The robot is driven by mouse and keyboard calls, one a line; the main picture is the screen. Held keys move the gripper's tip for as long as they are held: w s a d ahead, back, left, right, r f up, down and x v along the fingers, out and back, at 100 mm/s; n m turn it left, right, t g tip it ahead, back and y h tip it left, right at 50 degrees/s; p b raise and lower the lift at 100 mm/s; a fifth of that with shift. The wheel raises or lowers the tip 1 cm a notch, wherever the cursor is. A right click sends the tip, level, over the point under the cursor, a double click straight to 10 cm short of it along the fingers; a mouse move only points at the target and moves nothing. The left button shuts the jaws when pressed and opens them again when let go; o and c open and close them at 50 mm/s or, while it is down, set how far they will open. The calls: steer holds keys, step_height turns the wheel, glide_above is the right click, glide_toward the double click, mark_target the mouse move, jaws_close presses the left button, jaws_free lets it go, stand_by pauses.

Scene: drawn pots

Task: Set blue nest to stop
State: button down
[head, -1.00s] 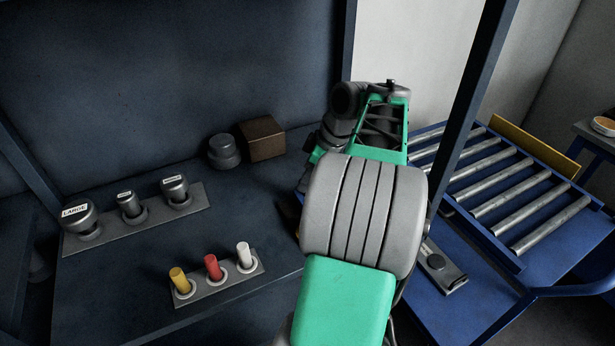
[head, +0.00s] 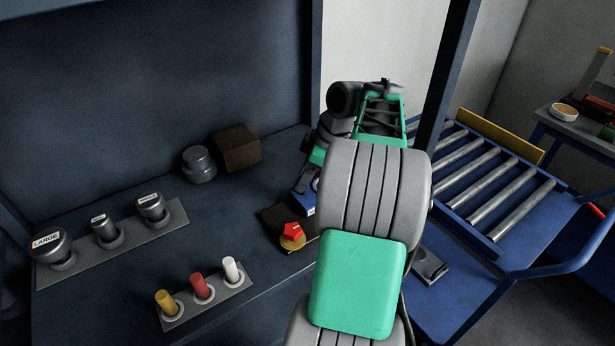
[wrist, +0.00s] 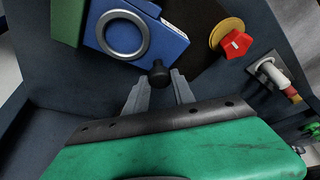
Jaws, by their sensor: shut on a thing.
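In the head view only a small blue part (head: 303,202) shows beside my arm, which hides the rest. A black round knob (wrist: 159,73) stands at the nest's near edge; I cannot tell how it joins the nest. My gripper (wrist: 160,84) is shut on the black knob, one finger on each side. A red faceted piece (wrist: 236,43) on a yellow disc sits right of the nest; it also shows in the head view (head: 292,232).
A rack with several grey labelled weights (head: 107,231) and a plate with yellow, red and white pegs (head: 201,288) stand left of my arm. A brown block (head: 236,148) is at the back. A blue roller cart (head: 480,190) stands right, past a dark post.

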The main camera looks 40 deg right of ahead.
steer(key=c, duration=1.5)
jaws_free()
steer(key=shift+d, duration=0.15)
steer(key=o, duration=0.3)
steer(key=shift+d, duration=0.15)
steer(key=shift+o, duration=0.6)
steer(key=p+v, duration=0.2)
steer(key=v, duration=0.5)
steer(key=shift+s+r, duration=0.2)
steer(key=shift+r, duration=0.2)
